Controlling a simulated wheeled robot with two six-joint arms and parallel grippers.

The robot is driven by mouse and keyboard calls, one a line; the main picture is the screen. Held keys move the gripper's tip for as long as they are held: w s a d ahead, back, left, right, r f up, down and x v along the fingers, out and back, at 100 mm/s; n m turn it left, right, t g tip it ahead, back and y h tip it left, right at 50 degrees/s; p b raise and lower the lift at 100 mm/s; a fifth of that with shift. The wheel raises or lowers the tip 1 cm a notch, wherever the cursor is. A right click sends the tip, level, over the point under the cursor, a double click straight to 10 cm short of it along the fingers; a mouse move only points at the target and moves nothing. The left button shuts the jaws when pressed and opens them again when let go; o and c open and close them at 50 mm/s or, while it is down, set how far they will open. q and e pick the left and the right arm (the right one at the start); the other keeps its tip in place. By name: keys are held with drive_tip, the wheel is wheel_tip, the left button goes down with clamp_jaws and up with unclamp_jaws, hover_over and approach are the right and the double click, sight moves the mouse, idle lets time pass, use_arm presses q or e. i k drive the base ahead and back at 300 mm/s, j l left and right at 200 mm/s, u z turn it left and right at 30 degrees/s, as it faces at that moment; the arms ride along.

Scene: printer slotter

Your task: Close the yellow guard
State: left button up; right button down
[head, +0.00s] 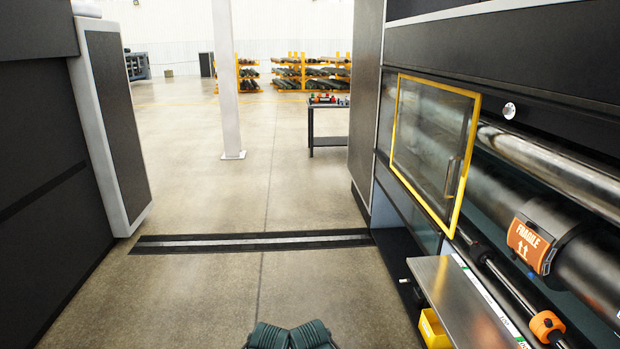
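The yellow guard (430,146) is a clear panel in a yellow frame, on the front of the machine at the right. A metal handle (452,177) is on its right side, near the right frame edge. The guard covers the left part of the machine opening. The rollers (560,165) to its right are uncovered. Neither of my grippers is in view.
A metal shelf (463,300) juts out below the guard, with a yellow bin (434,330) under it. A dark cylinder with an orange FRAGILE label (527,245) lies in the opening. A floor strip (250,241) crosses the aisle.

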sight(478, 96)
drive_tip(key=i+u, duration=0.1)
drive_tip(key=i, duration=1.7)
drive_tip(key=i+j+z, duration=0.1)
drive_tip(key=i+z, duration=0.25)
drive_tip(key=i, duration=0.2)
drive_tip(key=i+j+z, duration=0.3)
drive_tip(key=i, duration=0.3)
drive_tip(key=i+j+z, duration=0.35)
drive_tip(key=i, duration=0.15)
drive_tip(key=i+j+z, duration=0.75)
drive_tip(key=j+z, duration=0.15)
drive_tip(key=j, duration=0.15)
